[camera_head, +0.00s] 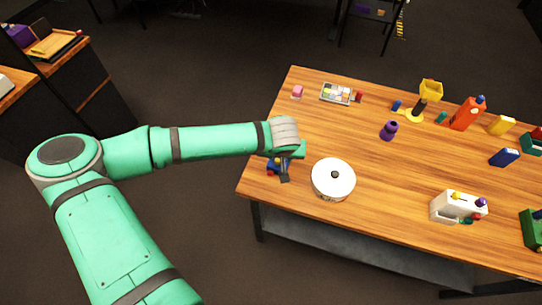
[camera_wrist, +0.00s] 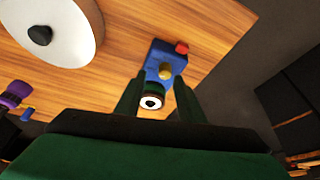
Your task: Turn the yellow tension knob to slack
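A small blue panel (camera_wrist: 166,55) on the wooden table carries a yellow knob (camera_wrist: 165,72) and a red piece (camera_wrist: 182,47). A round white-faced part with a black centre (camera_wrist: 152,102) shows nearer the camera, between my fingers; whether it joins the panel I cannot tell. In the head view the blue panel (camera_head: 271,164) is at the table's left end, partly hidden by my arm and gripper. My gripper (camera_wrist: 157,84) is open over the panel's near side, its fingers spread on either side of the round part. The yellow knob shows just beyond the fingertips; contact is not visible.
A large white round pot (camera_head: 333,180) with a black knob stands close to the right of my gripper. A white box with coloured knobs (camera_head: 455,206) and a purple piece (camera_head: 389,130) stand farther right. The table's left edge is close to the panel.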

